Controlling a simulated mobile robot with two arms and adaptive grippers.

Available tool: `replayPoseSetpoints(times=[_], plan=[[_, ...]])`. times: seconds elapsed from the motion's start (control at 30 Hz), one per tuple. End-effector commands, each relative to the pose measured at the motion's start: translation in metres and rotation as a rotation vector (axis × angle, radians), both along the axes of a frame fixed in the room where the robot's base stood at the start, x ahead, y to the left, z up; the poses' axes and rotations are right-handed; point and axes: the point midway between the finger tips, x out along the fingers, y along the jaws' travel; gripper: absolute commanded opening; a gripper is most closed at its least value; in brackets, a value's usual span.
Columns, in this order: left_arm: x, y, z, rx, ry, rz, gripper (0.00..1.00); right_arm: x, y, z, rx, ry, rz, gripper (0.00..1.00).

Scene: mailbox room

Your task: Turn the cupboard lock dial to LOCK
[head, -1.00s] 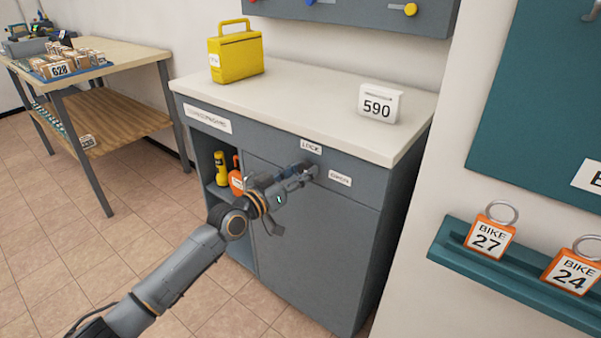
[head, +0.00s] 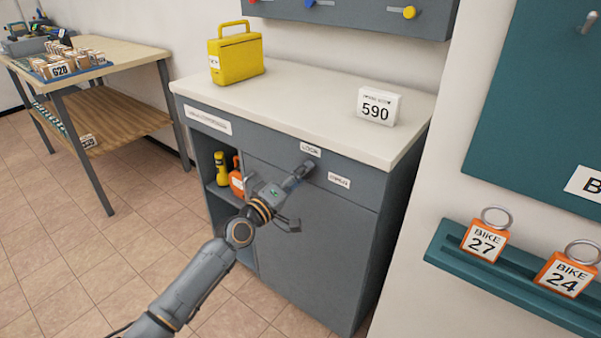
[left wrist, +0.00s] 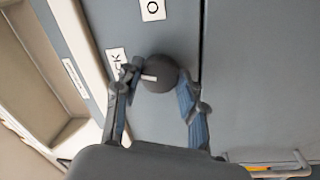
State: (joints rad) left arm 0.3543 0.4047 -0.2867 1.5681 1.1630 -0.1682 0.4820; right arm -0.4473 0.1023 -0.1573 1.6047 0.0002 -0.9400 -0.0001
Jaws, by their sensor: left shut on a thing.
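The lock dial (left wrist: 161,76) is a dark round knob on the grey cupboard (head: 318,225). In the left wrist view a short white mark on the dial faces the LOCK label (left wrist: 117,64). A second label (left wrist: 152,10), only partly in frame, sits above it there. In the head view the LOCK label (head: 310,150) is just above the dial and the other label (head: 339,180) is to its lower right. My left gripper (head: 298,175) is shut on the dial, one finger on each side, and mostly hides it in the head view. My right gripper is not in view.
A yellow box (head: 236,57) and a white 590 sign (head: 378,106) stand on the cupboard top. An open compartment left of the door holds a yellow torch (head: 221,168) and an orange item (head: 236,179). A teal shelf with bike tags (head: 485,236) is at right.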

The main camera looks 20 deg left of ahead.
Motion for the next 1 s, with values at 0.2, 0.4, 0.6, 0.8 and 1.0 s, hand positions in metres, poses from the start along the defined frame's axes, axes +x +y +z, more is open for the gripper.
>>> replayPoseSetpoints(times=[0.2, 0.4, 0.6, 0.8, 1.0], plan=[[0.0, -0.001, 0.0, -0.141, 0.053, -0.001, 0.09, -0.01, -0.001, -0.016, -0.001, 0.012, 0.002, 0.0], [0.0, -0.001, 0.0, -0.221, 0.082, 0.0, 0.09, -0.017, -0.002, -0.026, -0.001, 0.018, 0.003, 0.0], [0.0, -0.001, 0.0, -0.26, 0.096, -0.001, 0.09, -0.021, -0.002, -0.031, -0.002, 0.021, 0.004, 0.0], [0.0, -0.001, 0.0, -0.271, 0.099, -0.001, 0.09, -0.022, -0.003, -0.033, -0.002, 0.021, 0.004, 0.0], [0.0, -0.001, 0.0, -0.271, 0.099, 0.0, 0.09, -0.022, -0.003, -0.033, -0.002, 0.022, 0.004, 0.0]])
